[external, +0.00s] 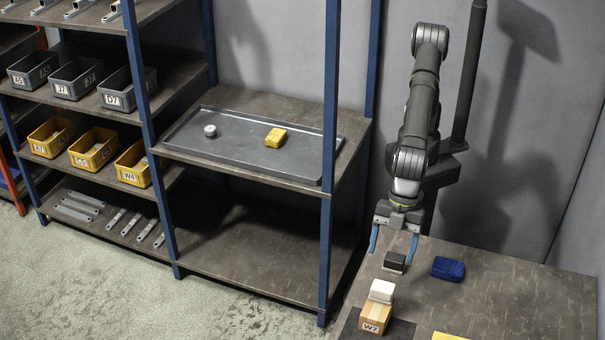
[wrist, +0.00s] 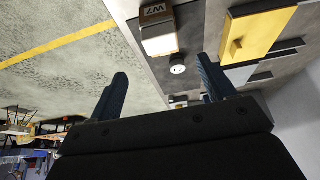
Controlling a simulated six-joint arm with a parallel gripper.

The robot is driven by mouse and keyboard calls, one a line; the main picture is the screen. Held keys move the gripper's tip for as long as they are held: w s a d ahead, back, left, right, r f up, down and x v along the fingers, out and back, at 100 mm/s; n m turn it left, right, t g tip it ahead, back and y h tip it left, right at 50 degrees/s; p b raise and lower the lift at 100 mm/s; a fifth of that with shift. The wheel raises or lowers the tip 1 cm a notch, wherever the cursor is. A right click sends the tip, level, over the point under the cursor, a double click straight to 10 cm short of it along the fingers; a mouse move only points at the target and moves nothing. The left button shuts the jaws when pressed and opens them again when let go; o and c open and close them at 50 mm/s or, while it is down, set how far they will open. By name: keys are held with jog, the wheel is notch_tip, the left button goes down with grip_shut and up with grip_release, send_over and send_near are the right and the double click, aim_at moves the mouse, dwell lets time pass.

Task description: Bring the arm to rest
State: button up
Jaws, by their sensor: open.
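A blue block (external: 448,268) lies right of my gripper. A yellow piece (external: 447,336) is at the lower edge. Shelving with a grey tray (external: 240,160) stands left.

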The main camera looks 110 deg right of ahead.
aim_at(383, 285)
jog(key=x, duration=1.1)
jog(key=shift+w, duration=0.1)
jog(key=shift+r, duration=1.75)
jog(key=shift+f, duration=0.1)
